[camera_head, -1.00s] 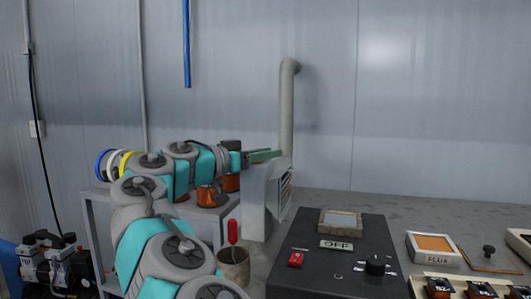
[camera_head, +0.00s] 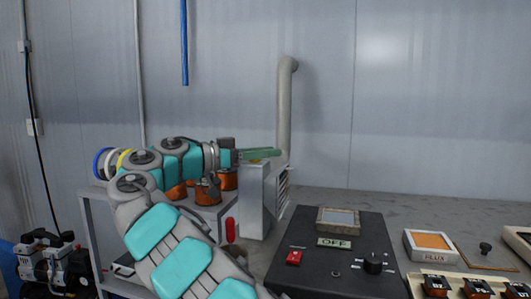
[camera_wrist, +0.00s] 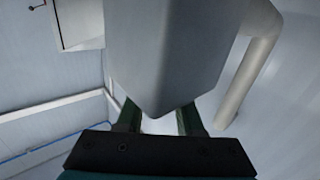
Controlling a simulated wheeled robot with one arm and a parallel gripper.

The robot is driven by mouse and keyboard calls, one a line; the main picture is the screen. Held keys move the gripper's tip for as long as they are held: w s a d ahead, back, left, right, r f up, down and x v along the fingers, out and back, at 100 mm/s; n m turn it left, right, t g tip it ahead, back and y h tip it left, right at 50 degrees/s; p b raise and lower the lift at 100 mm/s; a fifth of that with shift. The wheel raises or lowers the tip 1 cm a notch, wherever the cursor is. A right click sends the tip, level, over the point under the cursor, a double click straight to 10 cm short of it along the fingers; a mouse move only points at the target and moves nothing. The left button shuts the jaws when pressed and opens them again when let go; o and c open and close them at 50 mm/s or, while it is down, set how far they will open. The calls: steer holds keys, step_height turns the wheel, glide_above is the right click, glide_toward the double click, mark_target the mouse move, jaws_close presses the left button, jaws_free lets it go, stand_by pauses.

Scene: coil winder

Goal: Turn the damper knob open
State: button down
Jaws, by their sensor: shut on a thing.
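The grey duct box (camera_head: 254,200) stands at the back of the bench, with a vented front and a pipe rising behind it. My gripper (camera_head: 274,153) reaches from the left, with its green fingers at the top of this box. In the wrist view the box (camera_wrist: 178,50) fills the middle and hides the fingertips of my gripper (camera_wrist: 160,112). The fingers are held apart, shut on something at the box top. The damper knob itself is hidden in both views; I take the held thing to be it.
The grey pipe (camera_head: 285,110) rises close behind the box. A black control panel (camera_head: 330,270) with an OFF sign (camera_head: 334,243) and a dark knob (camera_head: 374,262) lies to the right. Copper coils (camera_head: 208,192) sit below my forearm. A red handle (camera_head: 230,230) stands by my arm.

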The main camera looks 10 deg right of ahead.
steer(key=shift+s+m+g, duration=0.2)
steer(key=shift+m+g, duration=0.5)
steer(key=shift+g, duration=0.5)
steer(key=c, duration=0.5)
jaws_free()
steer(key=shift+c, duration=0.2)
